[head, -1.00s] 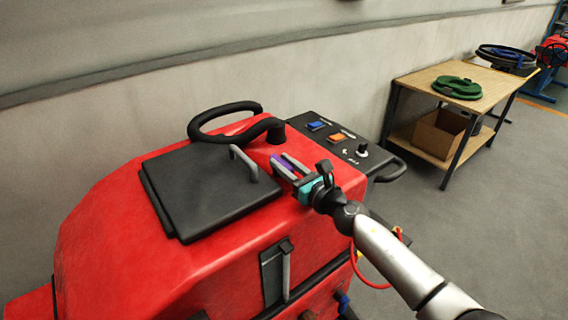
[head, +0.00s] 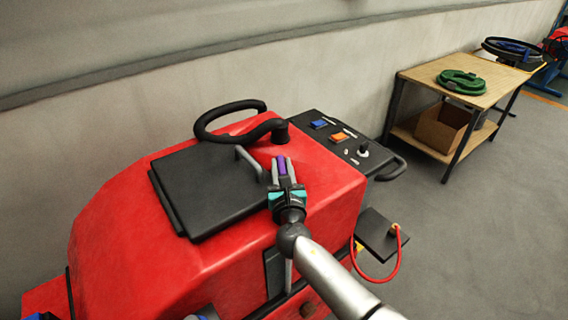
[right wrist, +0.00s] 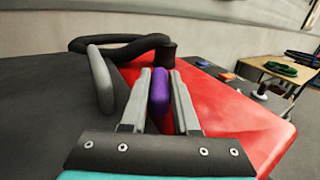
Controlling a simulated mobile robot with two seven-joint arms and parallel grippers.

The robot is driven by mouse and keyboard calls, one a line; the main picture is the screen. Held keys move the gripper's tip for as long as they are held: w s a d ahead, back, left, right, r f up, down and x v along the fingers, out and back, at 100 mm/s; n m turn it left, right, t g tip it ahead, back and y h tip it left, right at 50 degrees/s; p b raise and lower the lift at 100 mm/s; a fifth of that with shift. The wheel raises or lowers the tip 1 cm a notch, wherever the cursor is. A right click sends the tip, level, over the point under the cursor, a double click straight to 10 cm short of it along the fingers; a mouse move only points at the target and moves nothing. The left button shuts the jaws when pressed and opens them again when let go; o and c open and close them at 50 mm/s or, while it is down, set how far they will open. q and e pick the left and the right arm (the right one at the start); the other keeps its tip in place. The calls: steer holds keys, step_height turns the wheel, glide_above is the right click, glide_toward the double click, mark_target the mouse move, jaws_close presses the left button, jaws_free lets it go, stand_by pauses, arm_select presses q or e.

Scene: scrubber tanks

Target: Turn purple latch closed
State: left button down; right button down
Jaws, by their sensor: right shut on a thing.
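The purple latch (head: 282,166) sits on top of the red scrubber body (head: 322,182), beside the black lid (head: 205,190) with its grey handle (head: 249,163). My right gripper (head: 282,164) has its two grey fingers on either side of the latch and is shut on it. In the right wrist view the purple latch (right wrist: 160,91) stands between the fingers and points away from the camera, toward the black steering wheel. The lid lies flat. The latch's base is partly hidden by the fingers. My left gripper is not in view.
A black steering wheel (head: 231,122) stands behind the lid. A control panel (head: 340,139) with blue and orange switches lies to the right. A wooden table (head: 483,92) with a green coiled item stands at the back right. Grey floor is clear between.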

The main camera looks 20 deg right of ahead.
steer(key=shift+a+m+h, duration=0.2)
steer(key=shift+m+h, duration=0.4)
steer(key=shift+h, duration=0.3)
steer(key=shift+g+h, duration=0.3)
steer(key=c, duration=0.7)
jaws_free()
steer(key=shift+o, duration=0.2)
steer(key=v, duration=1.5)
steer(key=shift+b, duration=0.4)
